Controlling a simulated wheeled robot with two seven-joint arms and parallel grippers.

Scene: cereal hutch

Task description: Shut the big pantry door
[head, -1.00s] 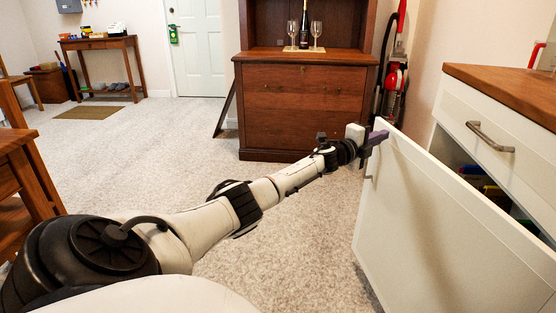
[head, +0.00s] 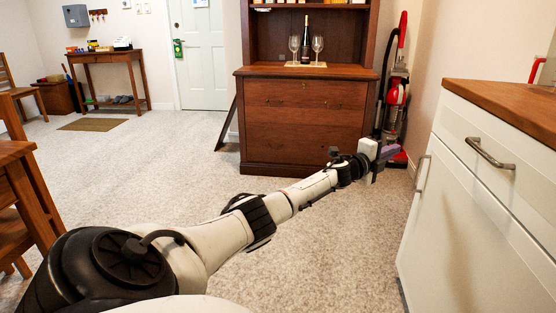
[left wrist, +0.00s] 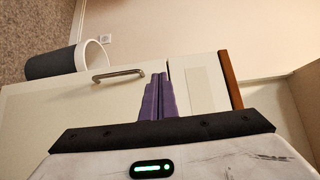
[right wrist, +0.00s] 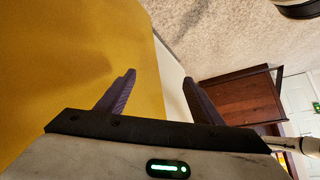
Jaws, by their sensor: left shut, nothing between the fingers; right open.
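The big pantry door (head: 470,230) is the white panel under the drawer of the white cabinet at the right. It lies close to the cabinet front; I cannot tell whether a small gap is left. Its metal handle (head: 422,173) is near its far edge. My left gripper (head: 385,151) is shut and empty, beyond and left of that edge. In the left wrist view its purple fingers (left wrist: 158,98) point toward the door (left wrist: 60,115) and handle (left wrist: 118,74); contact is unclear. My right gripper (right wrist: 158,90) is open and empty, seen only in its wrist view.
A drawer (head: 510,160) with a metal handle sits above the door under a wooden top (head: 510,105). A brown hutch (head: 305,120) with glasses and a bottle stands ahead, a red vacuum (head: 397,90) beside it. A yellow surface (right wrist: 70,60) is near my right gripper. Carpet at left is open.

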